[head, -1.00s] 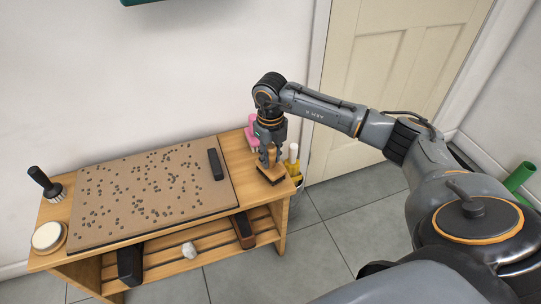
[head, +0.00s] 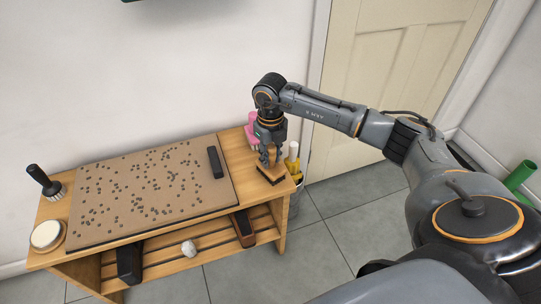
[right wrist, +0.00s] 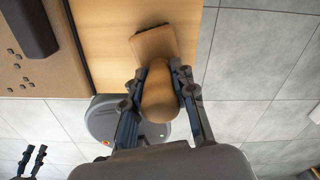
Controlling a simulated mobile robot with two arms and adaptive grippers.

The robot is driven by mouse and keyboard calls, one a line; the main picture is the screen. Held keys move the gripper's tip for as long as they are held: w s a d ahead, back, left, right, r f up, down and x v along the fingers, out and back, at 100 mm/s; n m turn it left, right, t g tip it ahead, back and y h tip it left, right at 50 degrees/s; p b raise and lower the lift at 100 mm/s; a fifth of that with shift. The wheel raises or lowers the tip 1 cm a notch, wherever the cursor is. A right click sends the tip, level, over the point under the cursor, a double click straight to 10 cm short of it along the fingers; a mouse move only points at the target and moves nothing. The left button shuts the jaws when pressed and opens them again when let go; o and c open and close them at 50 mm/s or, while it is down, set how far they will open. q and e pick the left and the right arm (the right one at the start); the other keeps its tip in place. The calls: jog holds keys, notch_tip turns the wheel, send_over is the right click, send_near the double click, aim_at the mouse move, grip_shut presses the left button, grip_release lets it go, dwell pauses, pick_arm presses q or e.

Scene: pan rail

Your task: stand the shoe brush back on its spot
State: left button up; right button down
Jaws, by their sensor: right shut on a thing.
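The shoe brush has a rounded wooden handle and a flat wooden block (head: 273,174). It is at the right end of the wooden bench (head: 232,150). My right gripper (head: 270,160) is shut on its handle from above. In the right wrist view, the fingers (right wrist: 160,100) sit on both sides of the handle, and the block (right wrist: 155,42) is over the bench top near its edge. I cannot tell whether the brush touches the bench. My left gripper (right wrist: 32,158) shows small at the lower left of that view, its fingers apart and empty.
A brown mat (head: 150,190) with dark bits covers much of the bench, with a black block (head: 215,163) on it. A black-handled brush (head: 45,182) and round tin (head: 47,235) stand left. A pink thing (head: 250,136) is behind my gripper; a yellow bottle (head: 292,160) is to its right.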

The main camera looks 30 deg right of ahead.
pick_arm(q)
jog(key=shift+s+r, duration=0.15)
jog(key=shift+r, duration=0.1)
pick_arm(e)
jog(key=shift+f, duration=0.1)
jog(key=c, duration=1)
grip_release()
jog(key=shift+c, duration=0.2)
jog(key=shift+o, duration=0.2)
pick_arm(q)
jog(key=shift+w, duration=0.25)
